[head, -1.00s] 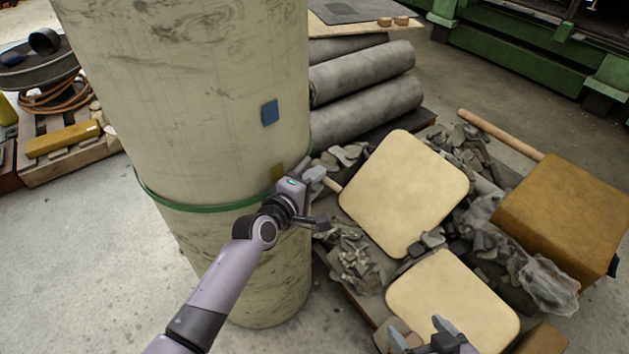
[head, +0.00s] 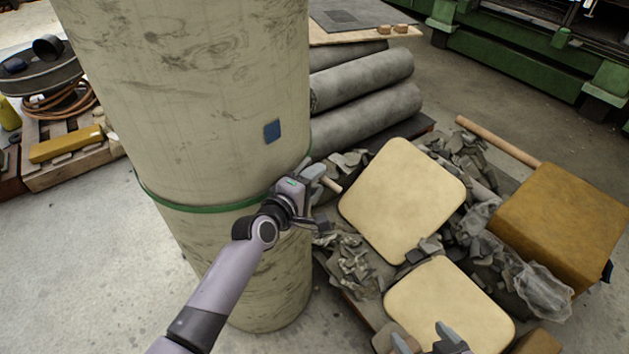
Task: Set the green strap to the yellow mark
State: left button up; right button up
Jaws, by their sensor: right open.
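The green strap (head: 215,209) runs around the tall, pale, upright roll (head: 190,110). It sits low on the left and slopes up to the right, passing behind my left gripper. My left gripper (head: 320,187) is at the roll's right side, level with the strap. A short wooden handle end (head: 332,185) shows at its fingers; whether they are shut on it is unclear. A blue mark (head: 271,131) is on the roll above the strap. No yellow mark shows now. My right gripper (head: 428,340) is open at the bottom edge, over a cream pad (head: 450,300).
A rubble-covered pallet right of the roll carries another cream pad (head: 403,200) and a brown block (head: 560,215) beside a wooden pole (head: 497,140). Grey rolls (head: 365,115) lie behind. A pallet with a cable coil (head: 60,100) stands left. Floor at lower left is clear.

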pick_arm(q)
jog(key=shift+s, duration=0.1)
jog(key=p+v, duration=0.1)
jog(key=v, duration=0.6)
jog(key=shift+p, duration=0.35)
dwell(0.4)
jog(key=s+a+f+m+g+y+p, duration=0.1)
jog(key=s+a+f+m+y+p, duration=0.1)
jog(key=s+a+m, duration=0.5)
jog(key=s+a+f+m+g+y+p, duration=0.1)
jog(key=s+a+f+m+y+p, duration=0.2)
jog(key=s, duration=1.2)
jog(key=a+f+m+y, duration=0.1)
jog(key=a+f+m, duration=0.2)
jog(key=a, duration=0.3)
jog(key=shift+s+a+m, duration=0.25)
jog(key=shift+s+m, duration=0.1)
jog(key=shift+m, duration=0.25)
